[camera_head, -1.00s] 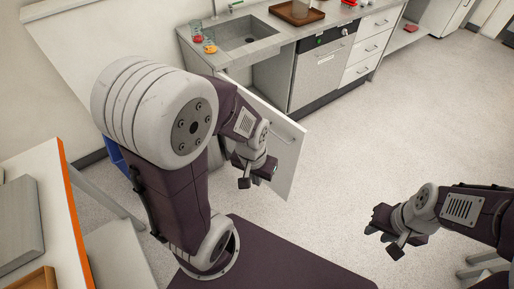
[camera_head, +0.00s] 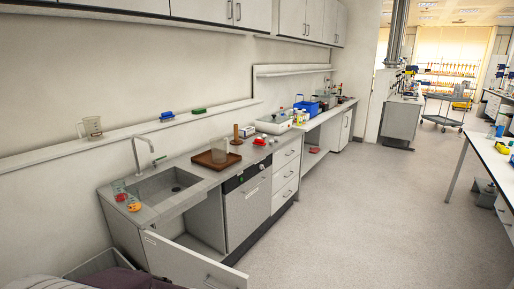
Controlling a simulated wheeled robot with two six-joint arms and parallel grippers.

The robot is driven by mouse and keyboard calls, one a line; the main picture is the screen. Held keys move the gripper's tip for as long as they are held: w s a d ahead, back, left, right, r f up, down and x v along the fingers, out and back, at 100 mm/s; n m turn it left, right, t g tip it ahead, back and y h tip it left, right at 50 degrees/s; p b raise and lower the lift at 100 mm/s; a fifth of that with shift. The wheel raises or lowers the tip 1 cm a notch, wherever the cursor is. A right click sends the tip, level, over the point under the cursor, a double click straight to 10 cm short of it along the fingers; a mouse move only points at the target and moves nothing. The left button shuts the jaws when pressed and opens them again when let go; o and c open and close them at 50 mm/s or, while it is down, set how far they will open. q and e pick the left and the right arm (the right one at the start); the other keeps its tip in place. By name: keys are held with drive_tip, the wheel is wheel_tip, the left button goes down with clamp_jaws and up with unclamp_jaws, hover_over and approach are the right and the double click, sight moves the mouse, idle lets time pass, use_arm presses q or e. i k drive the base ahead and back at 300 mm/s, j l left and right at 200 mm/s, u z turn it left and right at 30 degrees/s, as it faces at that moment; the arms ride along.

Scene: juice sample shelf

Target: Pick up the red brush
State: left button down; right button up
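No object is clear enough to be named the red brush for certain. A small red object (camera_head: 259,142) lies on the counter right of the brown tray. Another red object (camera_head: 315,149) lies on a low shelf under the counter farther back. A red round item (camera_head: 121,197) sits left of the sink, beside an orange one (camera_head: 134,206). A blue brush-like item (camera_head: 167,115) and a green one (camera_head: 198,110) lie on the wall shelf. Neither of my grippers is in view; only part of my arm shows at the bottom left.
The cabinet door (camera_head: 190,262) under the sink (camera_head: 165,188) stands open into the room. A brown tray (camera_head: 216,161) with a clear beaker sits on the counter. A white table (camera_head: 490,150) stands at the right. The floor (camera_head: 370,215) between is clear.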

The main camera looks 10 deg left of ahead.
sight(258, 143)
drive_tip(key=i+l+u, duration=0.3)
drive_tip(key=i+l, duration=0.2)
drive_tip(key=i+l+u, duration=0.35)
drive_tip(key=i+l, duration=0.25)
drive_tip(key=i, duration=0.05)
